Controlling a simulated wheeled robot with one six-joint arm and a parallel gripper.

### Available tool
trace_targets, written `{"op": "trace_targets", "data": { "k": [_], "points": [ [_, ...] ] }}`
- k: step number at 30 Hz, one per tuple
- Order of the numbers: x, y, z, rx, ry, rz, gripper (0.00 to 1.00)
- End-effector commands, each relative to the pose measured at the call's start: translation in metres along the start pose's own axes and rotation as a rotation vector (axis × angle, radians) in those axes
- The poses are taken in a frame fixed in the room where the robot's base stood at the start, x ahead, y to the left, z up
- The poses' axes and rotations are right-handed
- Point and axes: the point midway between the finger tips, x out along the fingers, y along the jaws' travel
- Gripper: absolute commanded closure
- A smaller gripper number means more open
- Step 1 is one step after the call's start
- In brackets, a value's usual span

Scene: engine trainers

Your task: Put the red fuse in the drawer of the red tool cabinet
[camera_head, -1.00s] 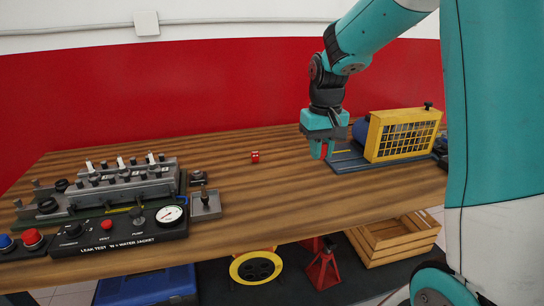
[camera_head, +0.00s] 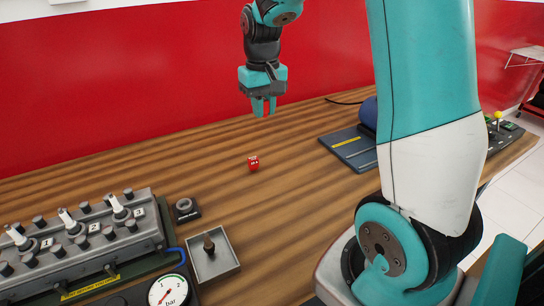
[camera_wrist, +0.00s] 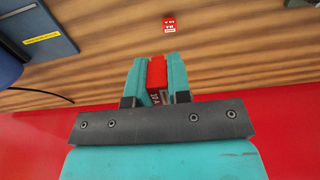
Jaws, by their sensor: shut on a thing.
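My gripper (camera_head: 263,108) is shut on a red fuse (camera_head: 266,105), held well above the wooden bench. In the wrist view the fuse (camera_wrist: 157,76) sits between the two teal fingers (camera_wrist: 157,80), with part of its pale marking showing. A second red block with white lettering (camera_head: 253,162) lies on the bench below; it also shows in the wrist view (camera_wrist: 169,25). At the far right edge of the head view a red thing on wheels (camera_head: 534,111) is cut off; I cannot tell if it is the red tool cabinet. No drawer shows.
A red wall (camera_head: 120,80) stands behind. White floor (camera_head: 515,175) is clear at right.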

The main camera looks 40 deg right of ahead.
Motion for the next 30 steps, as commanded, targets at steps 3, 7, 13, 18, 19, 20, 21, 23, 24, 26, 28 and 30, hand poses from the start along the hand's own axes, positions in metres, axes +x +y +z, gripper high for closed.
{"op": "trace_targets", "data": {
  "k": [3, 7, 13, 18, 19, 20, 21, 23, 24, 26, 28, 30],
  "points": [
    [0.016, 0.0, 0.001, -0.001, -0.007, 0.0, 1.0],
    [0.05, 0.0, 0.002, 0.0, -0.01, 0.0, 1.0],
    [0.107, 0.001, 0.002, 0.002, -0.011, 0.0, 1.0],
    [0.145, 0.002, 0.002, 0.003, -0.006, 0.0, 1.0],
    [0.149, 0.002, 0.002, 0.003, -0.006, 0.0, 1.0],
    [0.153, 0.002, 0.001, 0.003, -0.005, 0.0, 1.0],
    [0.157, 0.002, 0.001, 0.003, -0.004, 0.0, 1.0],
    [0.161, 0.002, 0.001, 0.003, -0.003, 0.0, 1.0],
    [0.164, 0.002, 0.001, 0.003, -0.003, 0.0, 1.0],
    [0.172, 0.002, 0.002, 0.003, -0.005, 0.0, 1.0],
    [0.183, 0.002, 0.002, 0.003, -0.005, 0.0, 1.0],
    [0.192, 0.002, 0.001, 0.003, -0.004, 0.0, 1.0]
  ]
}}
